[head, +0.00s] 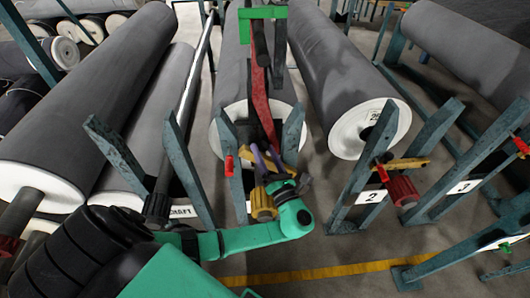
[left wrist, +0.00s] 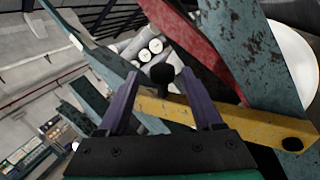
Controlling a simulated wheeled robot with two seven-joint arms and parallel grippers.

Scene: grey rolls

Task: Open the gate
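The gate appears to be a yellow bar (left wrist: 225,112) across the teal rack posts in the left wrist view. It also shows, partly covered, in the head view (head: 243,155). A black knob (left wrist: 162,77) stands up from the bar. My left gripper (head: 264,153) is at the middle rack, close to the bar. In the left wrist view its two purple fingers (left wrist: 162,88) are spread apart, with the knob between them. A gap shows on each side of the knob, and I cannot tell whether either finger touches it. My right gripper is not in view.
Large grey rolls (head: 340,75) lie on teal racks (head: 180,165) on both sides. A similar yellow bar (head: 405,164) is on the rack to the right. A red beam (head: 262,110) rises behind my gripper. Grey floor with a yellow line (head: 335,270) is in front.

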